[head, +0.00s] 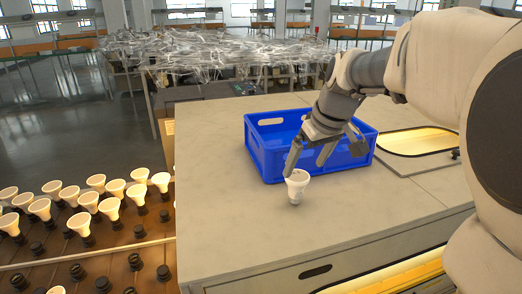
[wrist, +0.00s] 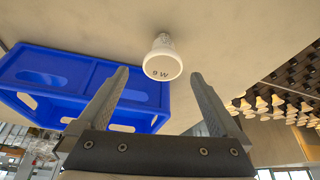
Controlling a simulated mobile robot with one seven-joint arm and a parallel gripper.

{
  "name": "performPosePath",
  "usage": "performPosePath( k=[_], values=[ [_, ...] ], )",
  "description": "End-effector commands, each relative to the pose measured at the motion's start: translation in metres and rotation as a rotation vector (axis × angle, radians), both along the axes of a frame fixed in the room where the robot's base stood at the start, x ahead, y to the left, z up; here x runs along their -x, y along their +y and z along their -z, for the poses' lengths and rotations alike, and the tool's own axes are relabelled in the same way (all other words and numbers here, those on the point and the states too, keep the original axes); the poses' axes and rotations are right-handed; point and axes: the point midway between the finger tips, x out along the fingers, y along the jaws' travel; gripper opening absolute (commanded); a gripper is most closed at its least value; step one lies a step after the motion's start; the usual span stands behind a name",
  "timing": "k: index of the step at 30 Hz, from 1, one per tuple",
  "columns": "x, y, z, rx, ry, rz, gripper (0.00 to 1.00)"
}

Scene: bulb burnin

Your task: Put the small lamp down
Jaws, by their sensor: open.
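The small lamp (head: 297,186) is a white cone-shaped bulb standing on the grey worktop, in front of the blue crate. In the wrist view the small lamp (wrist: 162,60) shows a "9 W" mark and lies just beyond the fingertips, between their lines. My gripper (head: 308,160) is open, with its fingers apart, above and behind the lamp. In the wrist view my gripper (wrist: 158,78) has nothing between its fingers. I cannot tell whether a fingertip touches the lamp.
The blue crate (head: 262,160) stands right behind the lamp and under my wrist. A rack (head: 120,255) with several lit bulbs and empty sockets is at the left. A lit oval opening (head: 420,142) is at the right. The front left of the worktop (head: 225,215) is clear.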

Motion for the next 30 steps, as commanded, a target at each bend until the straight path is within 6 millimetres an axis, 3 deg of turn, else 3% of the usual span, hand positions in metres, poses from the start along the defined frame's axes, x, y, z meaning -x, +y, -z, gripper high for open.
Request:
performPosePath(
  k=[4,11,21,30],
  values=[
    [-0.009,0.004,0.025,0.001,0.004,-0.001,1.0],
    [-0.015,0.007,0.04,0.0,0.002,-0.001,1.0],
    [-0.029,0.017,0.081,0.001,0.002,0.0,1.0],
    [-0.031,0.017,0.085,0.001,0.0,0.0,1.0]
  ],
)
